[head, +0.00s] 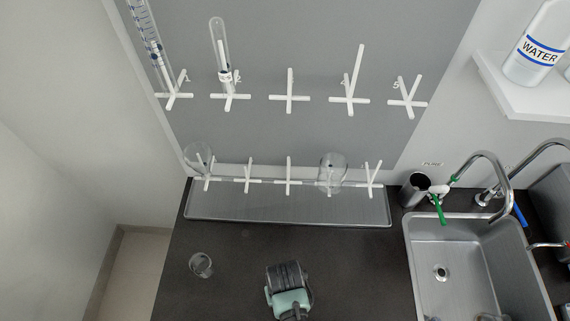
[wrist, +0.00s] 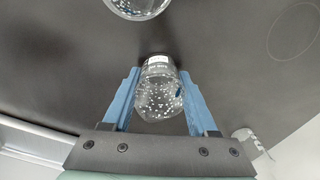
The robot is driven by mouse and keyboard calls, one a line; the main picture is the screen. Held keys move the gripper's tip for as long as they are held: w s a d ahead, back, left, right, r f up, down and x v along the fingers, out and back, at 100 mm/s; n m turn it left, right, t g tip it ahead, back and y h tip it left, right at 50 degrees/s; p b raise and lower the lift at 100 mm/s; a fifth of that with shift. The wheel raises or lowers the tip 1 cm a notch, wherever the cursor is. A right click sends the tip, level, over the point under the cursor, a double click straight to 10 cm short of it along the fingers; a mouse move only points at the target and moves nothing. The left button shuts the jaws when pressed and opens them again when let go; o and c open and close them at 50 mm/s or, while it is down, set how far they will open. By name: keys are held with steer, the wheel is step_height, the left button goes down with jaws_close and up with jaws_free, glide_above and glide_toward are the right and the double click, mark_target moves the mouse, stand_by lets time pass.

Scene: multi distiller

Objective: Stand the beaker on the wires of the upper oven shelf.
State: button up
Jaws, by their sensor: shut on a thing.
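In the wrist view, a clear glass beaker (wrist: 158,97) with white markings and a small white label sits between the two blue fingers of my gripper (wrist: 160,76). The gripper is shut on it. In the head view my gripper (head: 287,276) is over the dark counter at the lower middle, seen from above, and the held beaker is hidden there. Whether the beaker touches the counter cannot be told. The oven and its shelves are not in view.
A glass vessel (head: 201,265) stands on the dark counter (head: 235,295) to the left. A drying rack with white pegs and several glass pieces is on the wall above a metal tray (head: 290,207). A sink (head: 465,262) with taps lies to the right.

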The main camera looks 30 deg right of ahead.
steer(key=shift+f, duration=0.1)
steer(key=shift+f, duration=0.1)
steer(key=o, duration=1.4)
steer(key=shift+c, duration=0.2)
step_height(320, 180, up, 12)
steer(key=shift+r, duration=0.2)
